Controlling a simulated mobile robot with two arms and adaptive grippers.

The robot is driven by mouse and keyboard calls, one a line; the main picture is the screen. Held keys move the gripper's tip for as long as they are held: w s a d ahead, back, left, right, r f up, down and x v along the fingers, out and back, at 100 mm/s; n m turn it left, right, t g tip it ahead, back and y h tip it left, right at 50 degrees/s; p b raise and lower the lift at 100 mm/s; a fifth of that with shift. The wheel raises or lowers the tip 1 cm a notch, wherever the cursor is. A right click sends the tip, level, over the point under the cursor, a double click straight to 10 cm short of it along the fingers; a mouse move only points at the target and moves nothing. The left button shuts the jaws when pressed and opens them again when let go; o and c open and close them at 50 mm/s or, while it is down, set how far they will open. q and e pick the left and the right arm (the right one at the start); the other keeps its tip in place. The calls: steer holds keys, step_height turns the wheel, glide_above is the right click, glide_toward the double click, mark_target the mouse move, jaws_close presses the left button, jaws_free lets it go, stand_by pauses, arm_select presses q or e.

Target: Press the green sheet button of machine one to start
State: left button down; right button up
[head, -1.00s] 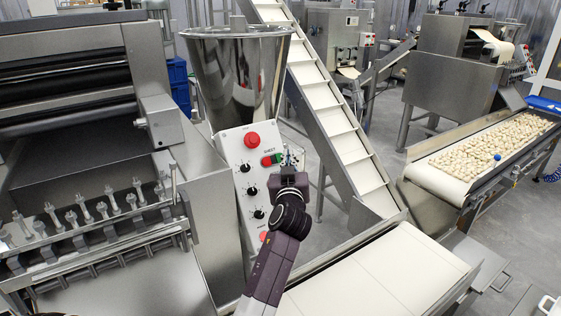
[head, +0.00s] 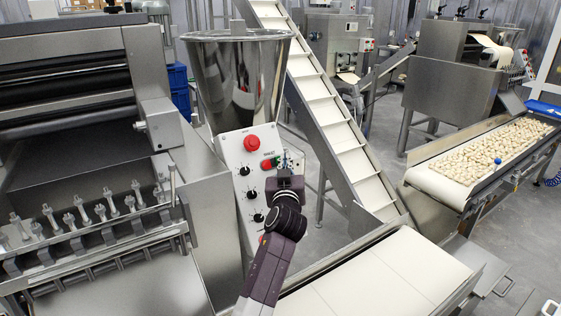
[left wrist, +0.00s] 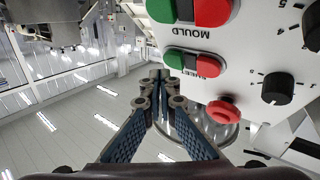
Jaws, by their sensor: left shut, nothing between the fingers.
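The green sheet button (head: 276,161) sits beside the red sheet button (head: 266,165) on the white tilted control panel (head: 228,152). In the left wrist view the panel is upside down, with the green sheet button (left wrist: 174,58) left of the red one (left wrist: 208,65) by the SHEET label. My left gripper (head: 288,162) is shut and empty, just right of the green button in the head view. My right gripper is not in view.
A red mushroom button (head: 252,143) and black knobs (head: 252,195) share the panel. The mould buttons (left wrist: 187,10) are close by in the wrist view. A steel hopper (head: 215,80) stands behind, an inclined conveyor (head: 325,120) to the right, a sheet roller machine (head: 70,90) to the left.

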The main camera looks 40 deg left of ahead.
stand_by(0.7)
arm_select(q)
steer(key=shift+f, duration=0.1)
steer(key=shift+a+f, duration=0.1)
steer(key=shift+a, duration=0.05)
steer(key=shift+w+a, duration=0.15)
steer(key=shift+w+a+f+b, duration=0.1)
steer(key=shift+a+f+b, duration=0.25)
steer(key=shift+b, duration=0.2)
stand_by(0.4)
steer(key=shift+d+r, duration=0.1)
steer(key=shift+r, duration=0.05)
stand_by(0.3)
steer(key=shift+s+d+r, duration=0.3)
steer(key=shift+d+r, duration=0.05)
steer(key=shift+d, duration=0.2)
steer(key=shift+d+r+p, duration=0.1)
steer(key=shift+p, duration=0.2)
